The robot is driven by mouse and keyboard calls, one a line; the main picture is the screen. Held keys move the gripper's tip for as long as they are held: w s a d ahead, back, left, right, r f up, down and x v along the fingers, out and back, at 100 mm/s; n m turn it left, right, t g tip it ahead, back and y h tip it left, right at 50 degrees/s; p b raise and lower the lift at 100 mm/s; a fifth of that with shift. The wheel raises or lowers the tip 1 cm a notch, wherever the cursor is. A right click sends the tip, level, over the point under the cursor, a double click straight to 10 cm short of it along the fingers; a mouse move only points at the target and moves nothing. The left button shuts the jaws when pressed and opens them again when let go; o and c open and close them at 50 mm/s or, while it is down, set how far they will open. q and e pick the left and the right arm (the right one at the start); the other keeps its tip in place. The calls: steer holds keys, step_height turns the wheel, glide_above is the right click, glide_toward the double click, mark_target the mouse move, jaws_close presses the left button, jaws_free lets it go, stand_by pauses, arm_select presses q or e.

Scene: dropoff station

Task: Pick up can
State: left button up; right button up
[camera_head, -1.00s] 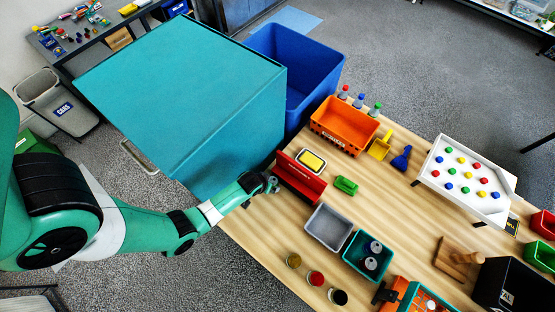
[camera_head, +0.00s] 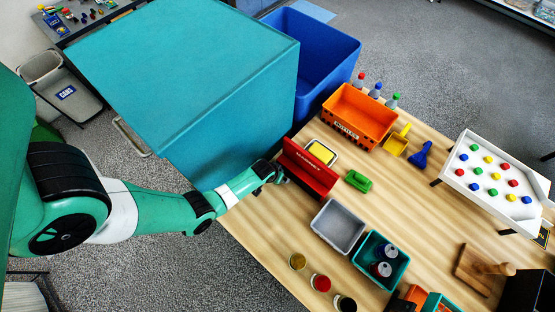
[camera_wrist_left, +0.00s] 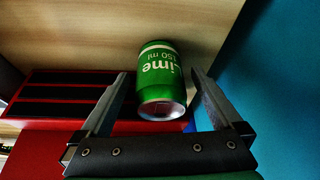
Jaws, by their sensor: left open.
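A green can (camera_wrist_left: 162,85) with white lettering, "ime" and "150 ml", shows in the left wrist view on the light wood table. Its metal end faces my camera. My left gripper (camera_wrist_left: 160,74) is open, with one finger on each side of the can; I cannot tell whether either finger touches it. In the head view my left gripper (camera_head: 280,178) is at the table's left edge, beside the red box (camera_head: 308,170). I cannot make out the can in that view. My right gripper does not show.
The teal cabinet (camera_head: 190,85) and blue bin (camera_head: 320,55) stand close behind my left gripper. A grey tray (camera_head: 340,226), a teal bin with cans (camera_head: 372,243), several small jars and an orange bin (camera_head: 357,117) crowd the table (camera_head: 425,200). Bare wood lies right of the green block (camera_head: 358,181).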

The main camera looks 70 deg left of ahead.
arm_select(q)
steer(key=c, duration=1.4)
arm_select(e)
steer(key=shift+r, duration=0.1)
